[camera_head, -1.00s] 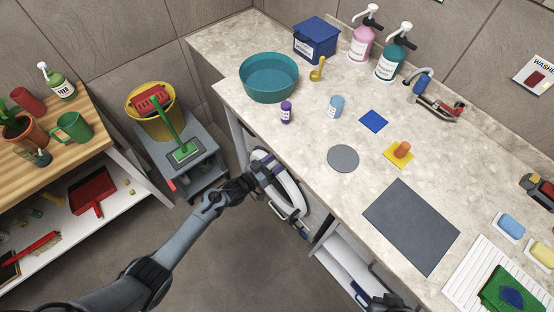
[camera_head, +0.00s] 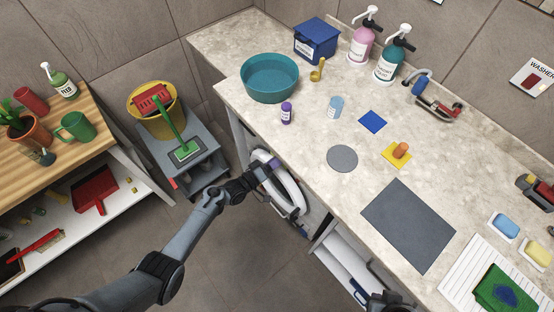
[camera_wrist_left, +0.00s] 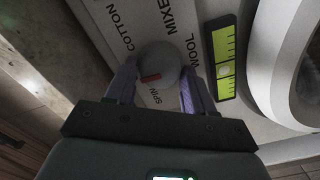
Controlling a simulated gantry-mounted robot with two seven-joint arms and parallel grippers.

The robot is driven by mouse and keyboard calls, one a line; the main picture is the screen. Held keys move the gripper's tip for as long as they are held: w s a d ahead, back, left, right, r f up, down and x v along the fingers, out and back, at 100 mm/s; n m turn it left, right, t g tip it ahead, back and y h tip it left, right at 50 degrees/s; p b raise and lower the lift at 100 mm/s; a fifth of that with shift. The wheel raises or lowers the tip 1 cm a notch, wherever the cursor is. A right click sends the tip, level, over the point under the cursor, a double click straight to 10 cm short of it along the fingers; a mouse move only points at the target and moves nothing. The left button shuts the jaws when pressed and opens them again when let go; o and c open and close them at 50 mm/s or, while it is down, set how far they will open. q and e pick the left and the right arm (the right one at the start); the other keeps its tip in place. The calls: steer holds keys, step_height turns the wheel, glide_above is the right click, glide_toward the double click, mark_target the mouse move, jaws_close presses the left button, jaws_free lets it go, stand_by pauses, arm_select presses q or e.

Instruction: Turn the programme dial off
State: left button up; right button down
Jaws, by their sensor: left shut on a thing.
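The programme dial (camera_wrist_left: 160,66) is a round grey knob with an orange-red mark, on the white front panel (camera_wrist_left: 98,22) of the washing machine. The words COTTON, MIXED, WOOL and SPIN show around it; no OFF label is visible. The mark lies on the dial's lower left part, near SPIN. My left gripper (camera_wrist_left: 161,84) is shut on the dial, one purple finger on each side. In the head view the left gripper (camera_head: 273,164) is at the washing machine (camera_head: 292,203) under the counter; the dial is hidden there. A dark part of my right gripper (camera_head: 388,302) shows at the bottom edge.
A yellow-green strip (camera_wrist_left: 225,62) and the round door rim (camera_wrist_left: 268,62) are right of the dial. The counter (camera_head: 300,135) overhangs the machine. A grey cart (camera_head: 205,145) with a yellow bucket (camera_head: 170,120) stands left of my left arm.

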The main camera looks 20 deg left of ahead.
stand_by(0.3)
arm_select(q)
steer(key=o, duration=1)
steer(key=shift+o, duration=0.2)
steer(key=p+v, duration=0.2)
steer(key=v, duration=0.8)
steer(key=shift+s+a, duration=0.15)
steer(key=shift+s, duration=0.2)
steer(key=shift+s, duration=0.1)
